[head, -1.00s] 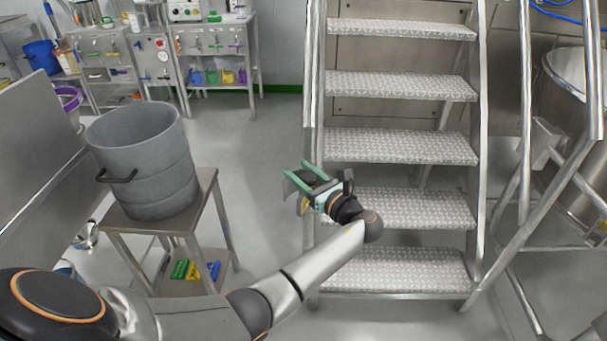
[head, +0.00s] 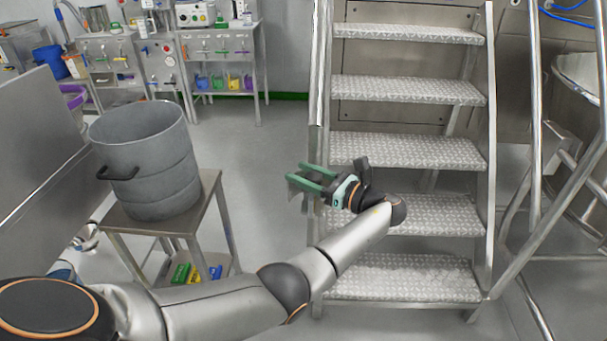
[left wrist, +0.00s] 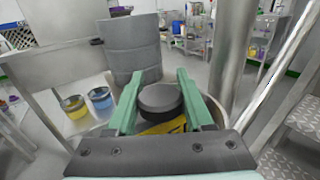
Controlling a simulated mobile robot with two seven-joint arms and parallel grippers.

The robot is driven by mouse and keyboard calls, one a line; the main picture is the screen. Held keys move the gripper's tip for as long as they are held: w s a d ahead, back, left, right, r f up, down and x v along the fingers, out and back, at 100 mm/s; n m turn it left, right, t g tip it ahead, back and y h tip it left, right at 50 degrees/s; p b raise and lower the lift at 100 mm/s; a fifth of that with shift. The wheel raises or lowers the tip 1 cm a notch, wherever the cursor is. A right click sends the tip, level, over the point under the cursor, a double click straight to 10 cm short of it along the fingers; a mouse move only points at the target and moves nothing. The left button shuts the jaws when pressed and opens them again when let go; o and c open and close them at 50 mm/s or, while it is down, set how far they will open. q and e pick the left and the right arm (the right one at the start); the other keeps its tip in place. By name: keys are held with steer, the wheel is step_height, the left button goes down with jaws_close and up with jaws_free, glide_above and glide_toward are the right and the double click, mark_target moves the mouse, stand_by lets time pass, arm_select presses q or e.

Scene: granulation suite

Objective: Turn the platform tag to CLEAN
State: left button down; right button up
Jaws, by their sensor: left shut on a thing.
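In the head view the fingers hide the knob and the yellow piece. My right gripper is not in view.
Metal steps (head: 405,148) with a handrail (head: 319,75) stand close to my left arm. A grey drum (head: 150,165) stands on a small steel table (head: 212,190) at left. Open floor (head: 265,150) lies between them. A bench (head: 225,40) is at the back.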

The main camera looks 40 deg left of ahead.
mark_target(321, 182)
arm_select(q)
steer(key=shift+c, duration=1.4)
jaws_free()
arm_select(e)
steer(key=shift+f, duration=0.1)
arm_select(q)
steer(key=d+b, duration=0.1)
steer(key=d, duration=0.8)
steer(key=shift+w+d+f+b, duration=0.1)
steer(key=shift+d+b, duration=0.2)
steer(key=shift+b, duration=0.1)
steer(key=shift+d+b, duration=0.5)
steer(key=shift+d, duration=0.9)
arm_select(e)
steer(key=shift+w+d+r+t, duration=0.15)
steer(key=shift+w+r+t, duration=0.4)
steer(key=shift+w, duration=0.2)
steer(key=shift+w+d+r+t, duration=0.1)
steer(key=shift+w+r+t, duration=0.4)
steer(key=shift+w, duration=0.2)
